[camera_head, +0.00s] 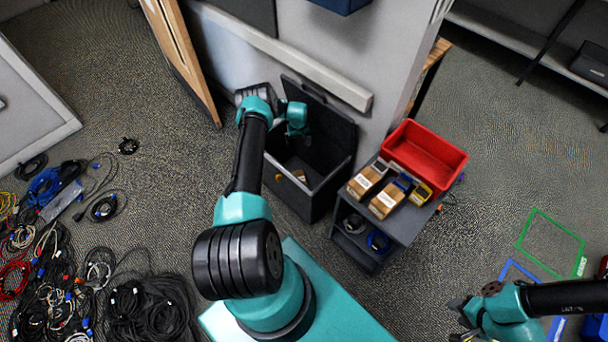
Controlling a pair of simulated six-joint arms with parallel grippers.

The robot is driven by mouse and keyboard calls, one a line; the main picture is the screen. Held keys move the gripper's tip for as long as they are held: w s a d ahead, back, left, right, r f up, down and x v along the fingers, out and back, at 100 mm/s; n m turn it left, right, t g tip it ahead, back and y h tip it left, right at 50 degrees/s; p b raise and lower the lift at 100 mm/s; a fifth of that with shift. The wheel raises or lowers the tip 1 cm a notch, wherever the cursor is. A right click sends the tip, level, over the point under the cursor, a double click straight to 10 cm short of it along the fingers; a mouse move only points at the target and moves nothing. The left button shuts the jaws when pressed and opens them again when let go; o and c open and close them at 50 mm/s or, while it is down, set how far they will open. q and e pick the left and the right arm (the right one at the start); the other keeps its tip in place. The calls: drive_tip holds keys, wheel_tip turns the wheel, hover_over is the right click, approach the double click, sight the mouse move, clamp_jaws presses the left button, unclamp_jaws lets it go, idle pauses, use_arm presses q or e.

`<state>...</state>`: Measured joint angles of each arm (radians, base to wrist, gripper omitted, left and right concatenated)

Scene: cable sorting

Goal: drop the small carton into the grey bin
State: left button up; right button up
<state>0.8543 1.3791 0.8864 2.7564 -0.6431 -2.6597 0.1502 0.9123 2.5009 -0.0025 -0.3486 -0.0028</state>
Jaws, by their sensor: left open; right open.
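The grey bin (287,193) is a dark open-topped box against the partition, its lid raised at the back. A small tan and white item (300,176) shows inside it near the front wall; it may be the small carton, but it is too small to tell. My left gripper (298,134) is open over the back part of the bin, with nothing visible between its fingers. Two brown cartons, one (366,181) behind the other (387,200), lie on the grey cart right of the bin. My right gripper (459,318) is open and empty at the lower right.
The grey cart (356,256) also carries a red tray (425,155) and a yellow device (420,194), with coiled cables on its lower shelf. Many cables (60,280) cover the floor at left. Green (552,244) and blue floor outlines lie at right.

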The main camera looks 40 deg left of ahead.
use_arm(q)
drive_tip(key=shift+r, duration=0.1)
wheel_tip(320, 180, up, 17)
drive_tip(key=shift+r, duration=0.15)
idle(0.7)
drive_tip(key=shift+d, duration=0.1)
idle(0.6)
drive_tip(key=s+d+f+m+y, duration=0.2)
drive_tip(key=s+d+f, duration=0.1)
drive_tip(key=s+d, duration=0.55)
drive_tip(key=s+d+f+m+y, duration=0.15)
drive_tip(key=s+d, duration=0.35)
drive_tip(key=d, duration=0.6)
drive_tip(key=s+d+r+m+h, duration=0.2)
drive_tip(key=s+d+m+h, duration=0.15)
drive_tip(key=s+d, duration=0.45)
drive_tip(key=s+d+r+m+h, duration=0.2)
drive_tip(key=s+d+h, duration=0.25)
drive_tip(key=d, duration=0.75)
drive_tip(key=w+d+r+m, duration=0.1)
drive_tip(key=w+d+r, duration=0.1)
drive_tip(key=w+r, duration=0.2)
drive_tip(key=shift+w+d+t+y, duration=0.25)
drive_tip(key=shift+d+t+y, duration=0.05)
drive_tip(key=shift+t+y, duration=0.1)
